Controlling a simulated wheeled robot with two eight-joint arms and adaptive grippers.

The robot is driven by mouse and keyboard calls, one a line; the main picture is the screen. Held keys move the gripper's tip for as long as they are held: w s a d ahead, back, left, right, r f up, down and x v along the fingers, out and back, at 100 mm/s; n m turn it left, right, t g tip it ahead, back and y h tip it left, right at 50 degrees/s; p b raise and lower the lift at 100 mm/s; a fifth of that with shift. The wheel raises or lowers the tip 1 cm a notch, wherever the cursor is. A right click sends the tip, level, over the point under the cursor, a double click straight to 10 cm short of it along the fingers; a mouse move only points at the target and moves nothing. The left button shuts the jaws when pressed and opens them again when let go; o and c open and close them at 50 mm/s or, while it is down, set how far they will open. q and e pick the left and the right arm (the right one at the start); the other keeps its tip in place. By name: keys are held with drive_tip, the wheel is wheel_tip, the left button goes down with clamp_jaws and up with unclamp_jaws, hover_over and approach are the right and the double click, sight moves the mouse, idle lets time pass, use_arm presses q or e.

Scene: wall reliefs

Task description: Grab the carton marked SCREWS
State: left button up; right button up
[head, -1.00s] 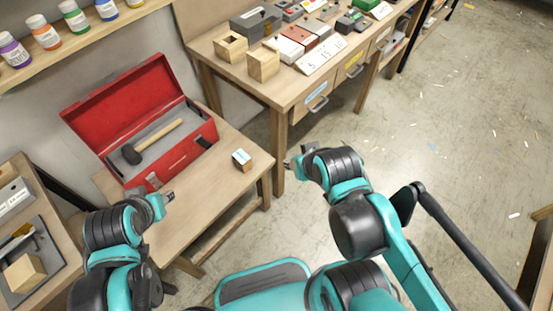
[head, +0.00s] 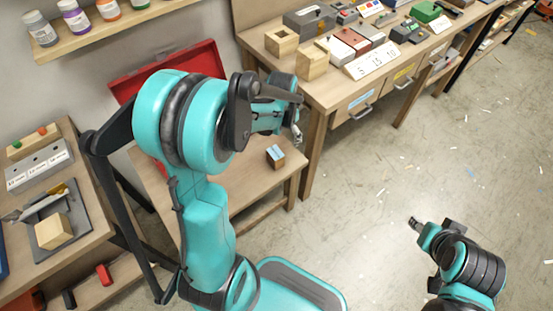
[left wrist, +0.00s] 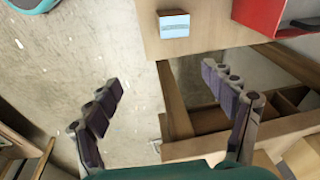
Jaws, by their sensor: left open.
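A small brown carton (head: 275,157) with a light blue label on top stands near the right edge of the low wooden table; its lettering is too small to read. In the left wrist view the carton (left wrist: 174,24) sits near the top, beyond the fingers. My left gripper (head: 297,122) is raised above and a little to the right of the carton in the head view, apart from it. Its two fingers (left wrist: 172,98) are spread wide with nothing between them. My right gripper (head: 415,223) is over the floor at the right, away from the carton; its jaw opening is unclear.
A red toolbox (head: 122,88) on the low table is mostly hidden behind my left arm. The taller workbench (head: 322,92) with drawers and several boxes stands close behind my left gripper. A side table (head: 85,228) is at left. The floor at right is mostly clear.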

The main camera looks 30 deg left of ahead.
use_arm(q)
drive_tip(key=m+g, duration=0.2)
hover_over(274, 153)
wheel_tip(274, 153, down, 15)
drive_tip(key=shift+d+r+b, duration=0.1)
drive_tip(key=shift+r+b, duration=0.05)
drive_tip(key=shift+b, duration=0.2)
wheel_tip(274, 153, down, 4)
drive_tip(key=shift+r+b, duration=0.1)
drive_tip(key=shift+b, duration=0.6)
drive_tip(key=f+b, duration=0.2)
drive_tip(key=f, duration=0.3)
drive_tip(key=shift+w+b, duration=0.3)
drive_tip(key=shift+b, duration=0.1)
drive_tip(key=shift+r, duration=0.1)
drive_tip(key=c, duration=1.4)
